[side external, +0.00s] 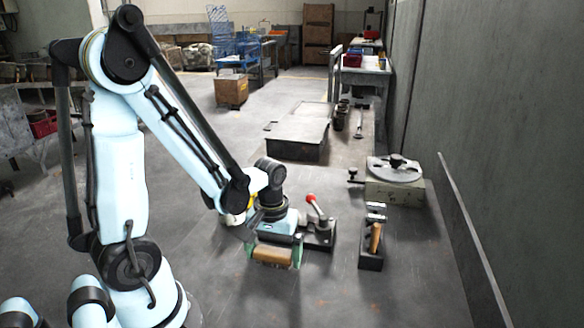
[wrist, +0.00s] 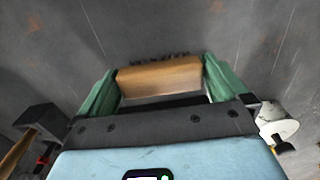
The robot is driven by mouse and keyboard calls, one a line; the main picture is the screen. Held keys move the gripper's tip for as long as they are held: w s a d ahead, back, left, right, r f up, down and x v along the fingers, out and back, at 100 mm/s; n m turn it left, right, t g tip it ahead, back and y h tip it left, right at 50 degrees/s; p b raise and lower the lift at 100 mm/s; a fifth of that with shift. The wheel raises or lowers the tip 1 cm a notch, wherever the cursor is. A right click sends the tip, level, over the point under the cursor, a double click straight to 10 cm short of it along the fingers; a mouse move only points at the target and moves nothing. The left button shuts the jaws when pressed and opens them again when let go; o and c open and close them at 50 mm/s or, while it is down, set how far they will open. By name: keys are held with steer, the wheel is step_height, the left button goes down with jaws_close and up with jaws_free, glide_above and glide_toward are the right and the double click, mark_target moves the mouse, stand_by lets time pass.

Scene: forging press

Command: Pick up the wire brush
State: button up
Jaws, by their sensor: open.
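The wire brush (side external: 271,254) has a brown wooden block. It also shows in the wrist view (wrist: 158,78), with a row of dark bristle tips along its far edge. My gripper (side external: 274,260) is low over the grey surface, with its green fingers apart. In the wrist view my gripper (wrist: 162,86) has one finger at each end of the brush, with the block between them. Whether the fingers touch the block cannot be told. The brush's near underside is hidden by my gripper body.
A dark fixture with a red-knobbed lever (side external: 318,219) stands close right of my gripper. Further right is a dark block holding a wooden-handled tool (side external: 375,238). A round plate on a pale base (side external: 395,170) stands behind it. The surface in front is clear.

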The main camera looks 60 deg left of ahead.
mark_target(273, 251)
steer(key=shift+f, duration=0.1)
steer(key=c, duration=0.7)
step_height(273, 251, up, 2)
step_height(273, 251, up, 2)
steer(key=shift+r, duration=0.2)
steer(key=s+d+r, duration=0.3)
steer(key=d+r, duration=0.3)
steer(key=d, duration=0.5)
steer(key=shift+s+r, duration=0.2)
steer(key=shift+r, duration=0.15)
steer(key=shift+d, duration=0.1)
